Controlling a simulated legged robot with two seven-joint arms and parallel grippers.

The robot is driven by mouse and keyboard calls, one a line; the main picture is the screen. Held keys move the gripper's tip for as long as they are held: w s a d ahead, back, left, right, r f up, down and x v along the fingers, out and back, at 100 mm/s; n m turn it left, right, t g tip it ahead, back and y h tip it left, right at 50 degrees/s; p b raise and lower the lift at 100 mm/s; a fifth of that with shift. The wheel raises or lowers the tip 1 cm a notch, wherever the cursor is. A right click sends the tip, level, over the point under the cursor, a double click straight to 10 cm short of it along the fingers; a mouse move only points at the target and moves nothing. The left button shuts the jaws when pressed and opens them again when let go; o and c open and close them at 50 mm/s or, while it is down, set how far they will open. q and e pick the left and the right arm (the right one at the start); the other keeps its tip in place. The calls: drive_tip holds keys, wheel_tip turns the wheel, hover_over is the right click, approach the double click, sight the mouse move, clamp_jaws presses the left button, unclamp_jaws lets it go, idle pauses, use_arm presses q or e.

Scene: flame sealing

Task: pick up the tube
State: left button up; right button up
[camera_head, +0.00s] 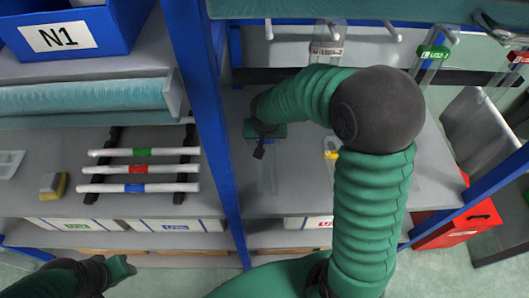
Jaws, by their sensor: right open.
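A clear, narrow upright shape (267,182), perhaps the tube, stands on the grey shelf right of the blue post. It is faint, and I cannot tell its exact form. My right gripper (259,150) points down at its upper end, with dark fingers close by; it is open. I cannot tell whether they touch. My green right arm bends over the shelf and hides part of it. Three white rods with green (143,152), red (136,170) and blue (137,188) bands lie on a dark rack at left. My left gripper (122,267) is low at left, its jaws unclear.
A blue post (205,130) divides the shelves. A blue bin marked N1 (60,38) is at upper left. Labelled clear items hang from the upper rail, one with a green label (433,52). A yellow item (331,149) is beside my arm. A red box (460,228) stands at right.

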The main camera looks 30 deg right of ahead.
drive_tip(key=shift+w+d+f, duration=0.1)
drive_tip(key=shift+d+f, duration=0.15)
drive_tip(key=shift+f, duration=0.2)
drive_tip(key=shift+w+d+f, duration=0.1)
drive_tip(key=shift+d+f, duration=0.15)
drive_tip(key=shift+f, duration=0.2)
drive_tip(key=shift+s+a, duration=0.1)
drive_tip(key=shift+a, duration=0.05)
drive_tip(key=shift+a+r, duration=0.1)
drive_tip(key=shift+a, duration=0.15)
drive_tip(key=c, duration=0.7)
drive_tip(key=shift+d, duration=0.25)
drive_tip(key=c, duration=0.8)
